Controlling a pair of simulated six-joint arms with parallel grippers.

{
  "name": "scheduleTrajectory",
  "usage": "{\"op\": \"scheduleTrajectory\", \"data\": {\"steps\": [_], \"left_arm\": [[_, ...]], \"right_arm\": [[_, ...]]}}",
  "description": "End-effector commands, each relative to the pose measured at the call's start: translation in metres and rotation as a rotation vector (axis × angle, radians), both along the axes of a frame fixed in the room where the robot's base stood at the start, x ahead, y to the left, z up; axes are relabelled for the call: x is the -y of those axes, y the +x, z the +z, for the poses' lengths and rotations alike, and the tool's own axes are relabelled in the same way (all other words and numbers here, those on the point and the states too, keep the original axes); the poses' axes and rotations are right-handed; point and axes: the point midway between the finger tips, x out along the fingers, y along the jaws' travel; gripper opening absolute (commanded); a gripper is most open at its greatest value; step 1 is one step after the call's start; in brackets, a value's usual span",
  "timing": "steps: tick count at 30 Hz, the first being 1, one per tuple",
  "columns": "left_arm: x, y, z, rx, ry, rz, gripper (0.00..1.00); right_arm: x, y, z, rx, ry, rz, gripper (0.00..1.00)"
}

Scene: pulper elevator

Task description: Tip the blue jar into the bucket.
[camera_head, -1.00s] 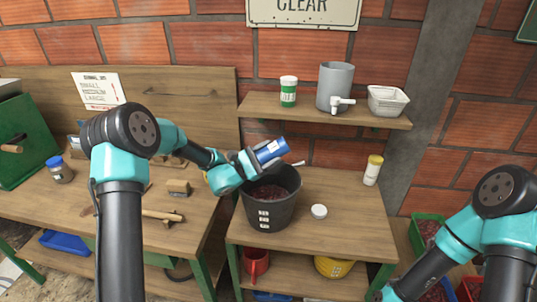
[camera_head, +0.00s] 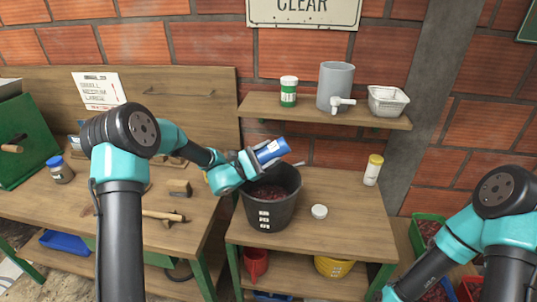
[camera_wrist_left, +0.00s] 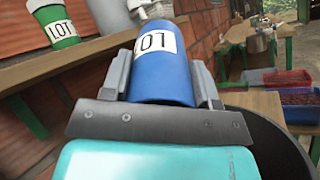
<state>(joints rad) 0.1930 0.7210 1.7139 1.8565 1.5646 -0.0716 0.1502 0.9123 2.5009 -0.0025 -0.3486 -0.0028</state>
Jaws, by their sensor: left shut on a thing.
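The blue jar (camera_head: 272,150) is held tilted by my left gripper (camera_head: 254,160) above the dark bucket (camera_head: 271,212). In the left wrist view the jar (camera_wrist_left: 163,75) sits between the two fingers of the left gripper (camera_wrist_left: 163,88), with a white label reading LOT. The bucket stands on the right-hand bench and has dark red contents inside. The bucket's dark rim (camera_wrist_left: 275,140) also shows at the right of the left wrist view. The jar's mouth is not clearly seen. My right arm is at the lower right; its gripper is out of frame.
A white lid (camera_head: 319,211) lies right of the bucket. A yellow-capped white jar (camera_head: 373,171) stands farther right. The shelf (camera_head: 325,115) above holds a green-and-white jar (camera_head: 288,92), a grey container with a tap (camera_head: 335,86) and a white tray (camera_head: 388,101). A blue-lidded jar (camera_head: 60,169) stands at left.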

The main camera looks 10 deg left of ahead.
Motion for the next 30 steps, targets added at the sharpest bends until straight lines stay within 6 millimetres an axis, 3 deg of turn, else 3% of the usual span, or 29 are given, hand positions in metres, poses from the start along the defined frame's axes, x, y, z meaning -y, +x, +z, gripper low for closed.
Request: {"op": "scheduleTrajectory", "data": {"steps": [1, 14, 30], "left_arm": [[0.010, -0.004, -0.029, -0.060, 0.001, -0.022, 0.23], [0.013, -0.003, -0.031, -0.105, 0.089, -0.020, 0.23], [0.025, 0.004, -0.030, -0.293, 0.475, -0.006, 0.23]], "right_arm": [[0.000, 0.000, 0.000, 0.000, 0.000, 0.000, 0.86], [0.000, 0.000, 0.000, 0.000, 0.000, 0.000, 0.86], [0.000, 0.000, 0.000, 0.000, 0.000, 0.000, 0.86]]}}
